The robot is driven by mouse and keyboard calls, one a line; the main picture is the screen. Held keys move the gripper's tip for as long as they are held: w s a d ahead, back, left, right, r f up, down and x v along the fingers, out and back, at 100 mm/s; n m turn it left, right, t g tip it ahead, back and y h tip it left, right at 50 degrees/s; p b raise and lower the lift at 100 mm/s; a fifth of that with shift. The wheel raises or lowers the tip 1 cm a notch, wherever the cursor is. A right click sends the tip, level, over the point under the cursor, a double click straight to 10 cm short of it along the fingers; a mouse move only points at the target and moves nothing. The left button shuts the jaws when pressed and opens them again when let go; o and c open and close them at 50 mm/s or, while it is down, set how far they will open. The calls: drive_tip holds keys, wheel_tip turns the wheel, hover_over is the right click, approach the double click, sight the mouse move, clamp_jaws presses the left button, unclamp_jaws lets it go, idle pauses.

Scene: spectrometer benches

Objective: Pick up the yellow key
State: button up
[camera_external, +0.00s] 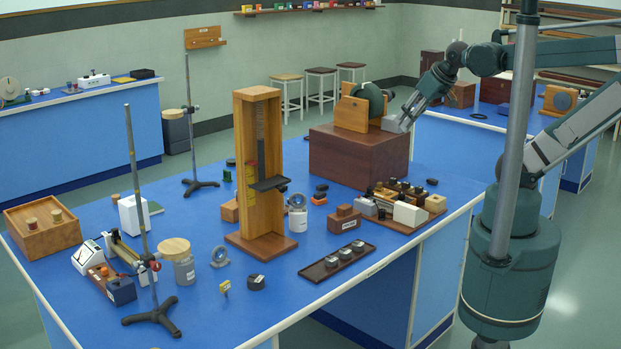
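A small yellow object (225,287), which looks like the yellow key, is on the blue bench top (215,325) near its front edge. Its exact shape is too small to make out. My gripper (404,124) is high at the back right, beside the dark drum device on the brown wooden box. It is far from the yellow object. The fingers are too small to show whether they are open or shut.
A dark round piece (256,282) lies just right of the yellow object. A stand with a tall rod (140,190) and a jar (184,272) are to its left. A tall wooden frame (259,170) stands behind. A dark tray (337,261) lies to the right.

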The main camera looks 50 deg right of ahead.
drive_tip(key=w+a+r+n+g+y, duration=0.1)
drive_tip(key=w+a+r+n, duration=0.3)
drive_tip(key=a, duration=0.5)
drive_tip(key=w+a+r+n+g, duration=0.2)
drive_tip(key=w+a+r+n, duration=0.15)
drive_tip(key=w+a, duration=0.45)
drive_tip(key=w+a+r+n+g+y, duration=0.15)
drive_tip(key=w+a+r, duration=0.25)
drive_tip(key=a, duration=0.5)
drive_tip(key=n+g+h+b, duration=0.2)
drive_tip(key=n+g+h, duration=0.1)
drive_tip(key=n, duration=0.8)
hover_over(225, 283)
drive_tip(key=shift+y, duration=0.25)
wheel_tip(225, 283, down, 42)
drive_tip(key=shift+r, duration=0.2)
drive_tip(key=shift+f, duration=0.4)
drive_tip(key=shift+f, duration=1.3)
